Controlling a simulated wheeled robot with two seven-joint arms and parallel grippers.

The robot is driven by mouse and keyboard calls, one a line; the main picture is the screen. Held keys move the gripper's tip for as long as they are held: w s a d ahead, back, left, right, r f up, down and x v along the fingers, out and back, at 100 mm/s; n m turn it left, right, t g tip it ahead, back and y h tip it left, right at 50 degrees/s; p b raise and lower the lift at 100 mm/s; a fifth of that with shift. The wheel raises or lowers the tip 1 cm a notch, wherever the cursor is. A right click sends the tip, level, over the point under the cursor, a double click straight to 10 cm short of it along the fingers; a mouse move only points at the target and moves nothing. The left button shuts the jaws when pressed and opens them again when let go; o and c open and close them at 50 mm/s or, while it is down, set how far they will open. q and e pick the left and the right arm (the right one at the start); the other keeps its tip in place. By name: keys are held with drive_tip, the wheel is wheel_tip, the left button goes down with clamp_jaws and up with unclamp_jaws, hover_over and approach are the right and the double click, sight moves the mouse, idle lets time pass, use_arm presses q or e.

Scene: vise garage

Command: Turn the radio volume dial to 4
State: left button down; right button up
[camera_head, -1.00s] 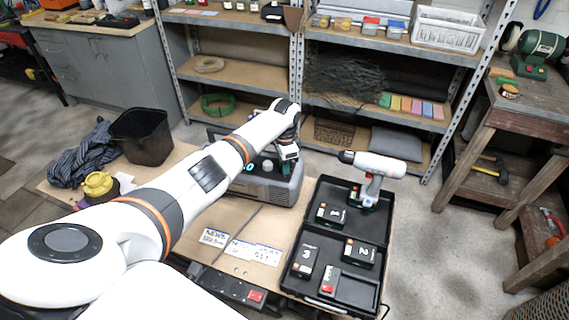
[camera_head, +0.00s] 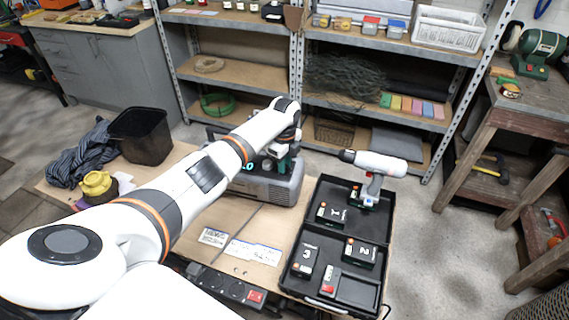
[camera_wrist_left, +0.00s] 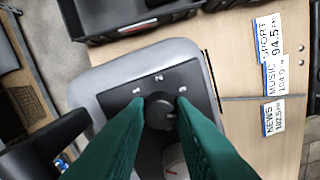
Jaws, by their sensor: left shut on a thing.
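The grey radio (camera_head: 285,188) stands on the table, partly covered by my left arm. In the left wrist view, its dark panel (camera_wrist_left: 190,76) carries printed numbers; 1, 2 and 3 can be made out around the round black volume dial (camera_wrist_left: 159,108). My left gripper (camera_wrist_left: 161,103) has green fingers on either side of the dial and is shut on it. The gripper (camera_head: 284,163) also shows over the radio in the head view. The dial's exact setting is hard to read, and the fingers hide part of the panel. My right gripper is out of view.
A black case (camera_head: 313,219) with numbered battery boxes and a drill (camera_head: 375,166) lies right of the radio. Station cards (camera_head: 240,247) lie in front of it. A black bin (camera_head: 142,136) and a yellow object (camera_head: 96,184) stand left.

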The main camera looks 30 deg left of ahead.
use_arm(q)
drive_tip(key=shift+m, duration=2)
drive_tip(key=c, duration=1.2)
unclamp_jaws()
drive_tip(key=shift+c, duration=0.2)
wheel_tip(320, 180, up, 12)
drive_tip(key=b, duration=0.2)
